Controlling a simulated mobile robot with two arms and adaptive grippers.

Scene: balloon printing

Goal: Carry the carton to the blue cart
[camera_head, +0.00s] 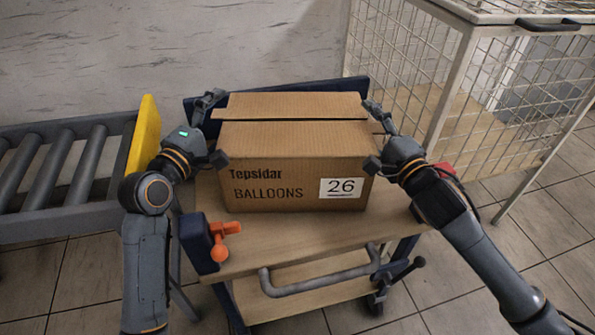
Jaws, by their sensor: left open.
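The carton (290,165) is a brown cardboard box printed "Tepsidar BALLOONS" with a white "26" label. It sits upright on the wooden top of the blue cart (310,240), its top flaps shut with a dark gap between them. My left gripper (211,128) is at the carton's left side with its fingers spread wide apart. My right gripper (376,136) is at the carton's right side, also with its fingers spread. I cannot tell whether either gripper touches the cardboard. The carton's underside and back are hidden.
A roller conveyor (50,170) with a yellow end plate (143,140) stands at the left. A white wire cage (480,95) stands at the right behind the cart. The cart has a grey handle (320,280) and an orange knob (221,245) at the front. Tiled floor is open at the lower right.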

